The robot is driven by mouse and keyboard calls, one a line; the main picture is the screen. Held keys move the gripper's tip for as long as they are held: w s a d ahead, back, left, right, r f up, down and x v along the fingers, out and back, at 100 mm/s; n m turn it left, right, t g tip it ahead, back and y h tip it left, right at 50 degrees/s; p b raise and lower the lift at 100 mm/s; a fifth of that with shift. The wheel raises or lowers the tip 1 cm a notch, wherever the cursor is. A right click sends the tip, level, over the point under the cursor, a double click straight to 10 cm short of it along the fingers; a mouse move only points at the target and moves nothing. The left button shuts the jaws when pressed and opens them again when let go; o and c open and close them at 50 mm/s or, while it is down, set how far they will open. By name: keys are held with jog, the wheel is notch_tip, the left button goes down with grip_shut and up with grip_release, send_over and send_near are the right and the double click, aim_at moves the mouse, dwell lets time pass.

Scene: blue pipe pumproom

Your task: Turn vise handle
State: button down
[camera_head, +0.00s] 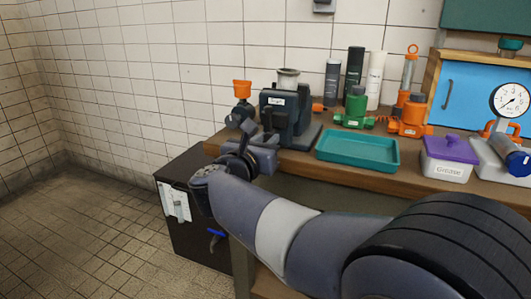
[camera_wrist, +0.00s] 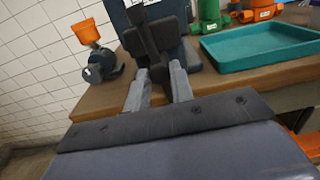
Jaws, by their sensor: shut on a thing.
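The vise (camera_head: 289,112) is a dark blue-grey block at the left end of the workbench, with a small white label on its face. It also shows at the top of the wrist view (camera_wrist: 178,10). My gripper (camera_head: 250,143) is at the front left of the vise, low near the bench edge.
The wooden bench (camera_head: 300,163) holds a teal tray (camera_head: 357,150), a grease tub (camera_head: 447,158), green and orange fittings, and several bottles. An orange-cupped grey device (camera_wrist: 98,58) stands close left of my gripper. A dark cabinet (camera_head: 185,235) is below; open floor lies left.

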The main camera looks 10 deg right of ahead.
jog(key=shift+m, duration=0.3)
jog(key=c, duration=1.2)
grip_release()
jog(key=shift+c, duration=0.2)
jog(key=shift+s+a, duration=0.1)
jog(key=v, duration=1)
jog(key=shift+s+a+p, duration=0.2)
jog(key=shift+s+p, duration=0.1)
jog(key=shift+s, duration=0.05)
jog(key=shift+w+d, duration=0.1)
jog(key=shift+w, duration=0.05)
jog(key=b+x, duration=0.1)
jog(key=x, duration=1)
jog(key=shift+p, duration=0.3)
